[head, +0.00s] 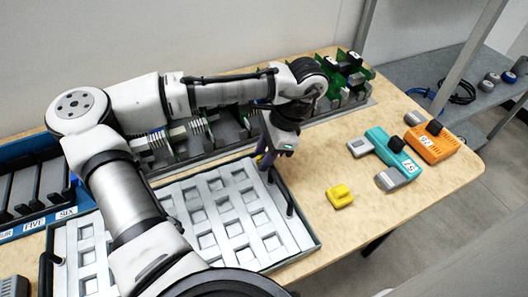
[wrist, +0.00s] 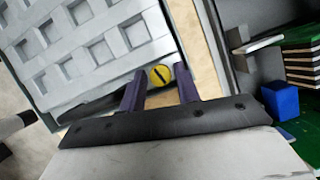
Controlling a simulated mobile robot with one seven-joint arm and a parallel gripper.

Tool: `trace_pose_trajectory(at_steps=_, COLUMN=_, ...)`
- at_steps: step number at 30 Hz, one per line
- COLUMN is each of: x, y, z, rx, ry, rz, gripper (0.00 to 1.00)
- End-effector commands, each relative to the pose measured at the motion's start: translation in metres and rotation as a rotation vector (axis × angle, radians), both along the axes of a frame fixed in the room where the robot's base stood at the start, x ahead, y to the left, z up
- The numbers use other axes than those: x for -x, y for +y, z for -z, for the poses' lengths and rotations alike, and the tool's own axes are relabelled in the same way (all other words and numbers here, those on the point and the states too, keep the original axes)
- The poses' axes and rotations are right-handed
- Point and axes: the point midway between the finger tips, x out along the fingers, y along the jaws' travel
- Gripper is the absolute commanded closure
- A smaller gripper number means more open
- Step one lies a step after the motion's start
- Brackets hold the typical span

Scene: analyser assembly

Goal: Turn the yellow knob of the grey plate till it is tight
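The grey plate (head: 204,222) is a waffle-patterned panel in the dark-rimmed tray, and it also shows in the wrist view (wrist: 83,45). The yellow knob (wrist: 160,76), round with a dark slot, shows near the plate's edge in the wrist view. In the head view my gripper hides it. My gripper (head: 262,160) points down at the plate's far right corner. In the wrist view its two purple fingers (wrist: 160,84) stand apart, one on each side of the knob. The gaps are very small, and I cannot tell whether the fingers touch it.
A black upright handle (head: 290,194) stands on the tray's right side. A yellow block (head: 340,196), a teal module (head: 385,150) and an orange module (head: 432,143) lie to the right. A rack of green boards (head: 345,80) runs behind. Bare table lies around the yellow block.

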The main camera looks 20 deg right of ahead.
Motion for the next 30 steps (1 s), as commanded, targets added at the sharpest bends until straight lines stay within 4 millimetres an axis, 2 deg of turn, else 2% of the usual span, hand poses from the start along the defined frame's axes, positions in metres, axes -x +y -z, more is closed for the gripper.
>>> trace_pose_trajectory(at_steps=6, x=0.0000, y=0.0000, z=0.0001, rx=0.000, ry=0.000, rz=0.000, gripper=0.69)
trace_pose_trajectory(at_steps=13, x=0.0001, y=0.0000, z=-0.0001, rx=0.000, ry=0.000, rz=0.000, gripper=0.99)
trace_pose_trajectory(at_steps=17, x=0.0006, y=-0.0001, z=-0.0010, rx=0.002, ry=0.002, rz=0.021, gripper=1.00)
trace_pose_trajectory(at_steps=24, x=0.0022, y=0.0004, z=-0.0017, rx=0.002, ry=0.004, rz=0.206, gripper=1.00)
trace_pose_trajectory(at_steps=30, x=0.0015, y=0.0006, z=-0.0005, rx=0.001, ry=0.001, rz=0.269, gripper=1.00)
